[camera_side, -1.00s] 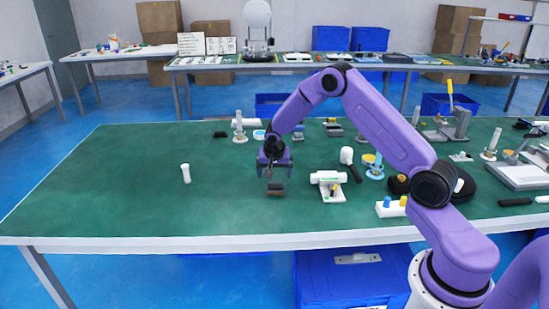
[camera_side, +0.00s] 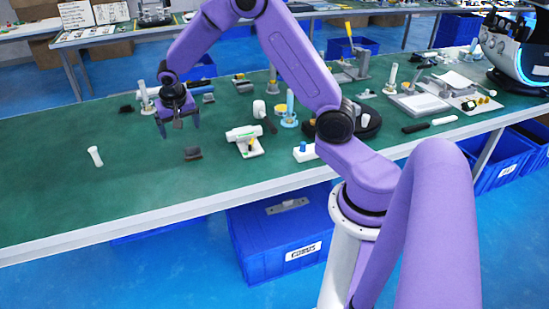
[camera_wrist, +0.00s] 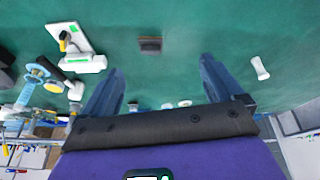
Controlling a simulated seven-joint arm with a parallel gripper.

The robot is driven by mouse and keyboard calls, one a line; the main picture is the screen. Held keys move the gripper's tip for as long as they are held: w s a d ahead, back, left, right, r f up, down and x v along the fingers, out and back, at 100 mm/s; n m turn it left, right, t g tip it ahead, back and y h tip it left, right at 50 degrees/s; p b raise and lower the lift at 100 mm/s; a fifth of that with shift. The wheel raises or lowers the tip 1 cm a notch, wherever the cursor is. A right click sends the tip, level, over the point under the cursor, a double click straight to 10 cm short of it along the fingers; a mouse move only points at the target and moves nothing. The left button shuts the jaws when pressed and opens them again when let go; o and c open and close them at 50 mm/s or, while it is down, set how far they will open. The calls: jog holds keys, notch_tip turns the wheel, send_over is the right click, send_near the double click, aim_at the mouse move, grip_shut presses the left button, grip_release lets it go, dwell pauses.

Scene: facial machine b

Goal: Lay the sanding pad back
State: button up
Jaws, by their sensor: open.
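The sanding pad, a small dark grey-brown block (camera_side: 193,153), lies on the green tabletop (camera_side: 130,190). It also shows in the wrist view (camera_wrist: 150,44), near the top middle, lying flat and apart from the fingers. My gripper (camera_side: 179,127) is above the table, up and slightly left of the pad in the side view. In the wrist view my gripper (camera_wrist: 162,70) has its two fingers spread wide with nothing between them. Nothing touches the pad.
A white device (camera_side: 245,139) stands right of the pad. Blue-and-white fixtures (camera_side: 289,112) and a round dark base (camera_side: 360,122) are farther right.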

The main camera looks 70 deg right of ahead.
jog(key=s+a+r+n+y, duration=0.1)
jog(key=s+a+r+n, duration=0.2)
jog(key=s+a+n, duration=0.35)
jog(key=s+a+r+n+y, duration=0.1)
jog(key=s+a+r+n, duration=0.2)
jog(key=s+a, duration=0.6)
jog(key=s+d+r+n+g+y, duration=0.1)
jog(key=s+n, duration=0.9)
jog(key=s, duration=1.2)
jog(key=shift+s+d+r+g, duration=0.15)
jog(key=shift+s+d+g, duration=0.15)
jog(key=shift+d+g, duration=0.65)
